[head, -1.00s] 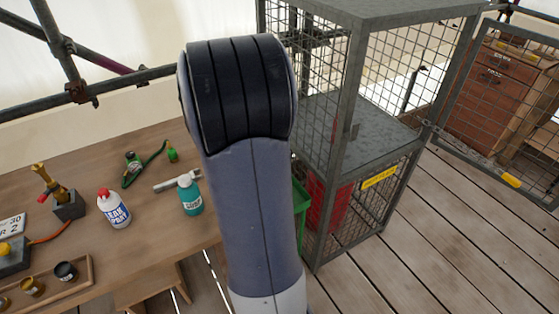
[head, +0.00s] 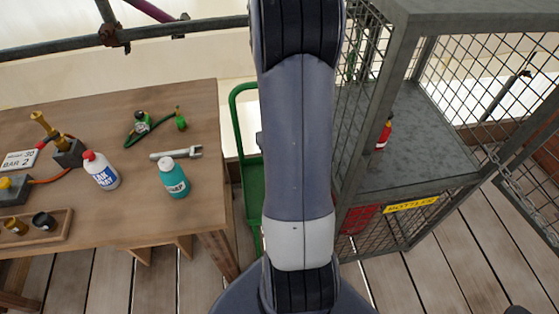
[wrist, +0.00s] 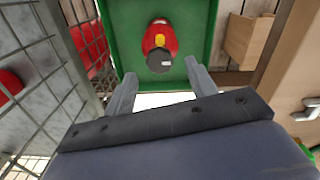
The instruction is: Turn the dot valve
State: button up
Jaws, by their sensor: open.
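My gripper (wrist: 160,74) is open in the wrist view, its two fingers apart with nothing between them. Just beyond the fingertips is a red bottle (wrist: 160,38) with a yellow mark and a dark grey top that bears a small white patch (wrist: 166,63). It is seen from above, over the green floor of a trolley (wrist: 122,28). I cannot tell whether this top is the dot valve; no dot is clear. In the head view the green trolley (head: 236,115) shows beside my arm, which hides the bottle and my gripper.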

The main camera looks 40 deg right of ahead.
jog(key=shift+f, duration=1.5)
jog(key=shift+c, duration=0.4)
jog(key=c, duration=0.9)
jog(key=shift+m+b, duration=0.3)
jog(key=shift+m, duration=0.1)
jog(key=o, duration=1)
jog(key=shift+r, duration=0.15)
notch_tip(320, 180, up, 11)
jog(key=shift+f, duration=0.2)
